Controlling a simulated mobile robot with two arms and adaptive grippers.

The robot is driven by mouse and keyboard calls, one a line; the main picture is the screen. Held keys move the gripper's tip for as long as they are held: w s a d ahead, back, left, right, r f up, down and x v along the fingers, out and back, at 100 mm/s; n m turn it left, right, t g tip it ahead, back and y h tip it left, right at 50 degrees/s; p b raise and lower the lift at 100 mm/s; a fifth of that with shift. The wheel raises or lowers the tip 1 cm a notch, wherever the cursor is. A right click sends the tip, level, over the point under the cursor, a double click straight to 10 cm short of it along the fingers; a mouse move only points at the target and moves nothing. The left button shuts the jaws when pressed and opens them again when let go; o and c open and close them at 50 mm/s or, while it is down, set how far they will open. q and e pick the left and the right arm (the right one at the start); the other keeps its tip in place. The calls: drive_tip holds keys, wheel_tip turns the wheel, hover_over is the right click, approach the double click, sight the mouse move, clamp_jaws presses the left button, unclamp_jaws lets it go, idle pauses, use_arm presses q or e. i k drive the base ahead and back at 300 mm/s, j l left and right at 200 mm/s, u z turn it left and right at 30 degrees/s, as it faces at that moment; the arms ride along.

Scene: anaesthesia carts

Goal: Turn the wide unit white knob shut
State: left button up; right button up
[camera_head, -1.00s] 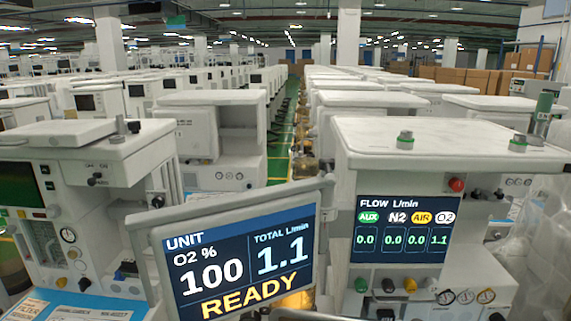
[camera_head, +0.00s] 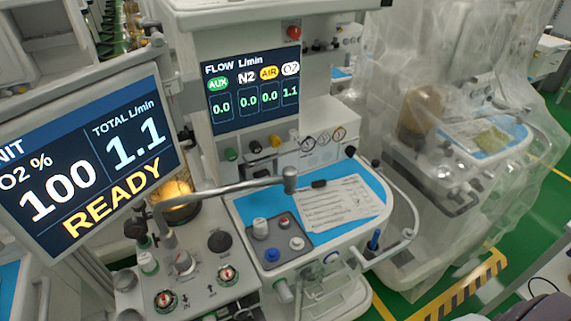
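The wide unit (camera_head: 325,215) stands in the middle with a flow screen (camera_head: 253,88). The screen reads 0.0 for AUX, N2 and AIR, and 1.1 for O2. Below it is a row of knobs: green (camera_head: 231,154), black (camera_head: 256,146) and yellow (camera_head: 276,141). A pale knob (camera_head: 292,136) seems to sit at the right end of the row, hard to make out against the pale panel. The tilted monitor (camera_head: 85,160) at left reads O2 100 %, total 1.1 L/min, READY. Neither of my grippers is in view.
A metal arm (camera_head: 225,188) crosses in front of the panel below the knobs. The blue worktop (camera_head: 345,212) holds a paper sheet (camera_head: 325,203) and a grey block with several small knobs (camera_head: 275,240). A plastic-wrapped unit (camera_head: 465,135) stands at right, beside green floor (camera_head: 535,225).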

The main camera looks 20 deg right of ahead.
sight(294, 136)
drive_tip(key=j+z, duration=0.2)
drive_tip(key=z, duration=0.25)
drive_tip(key=k+j+z, duration=0.15)
drive_tip(key=z, duration=0.25)
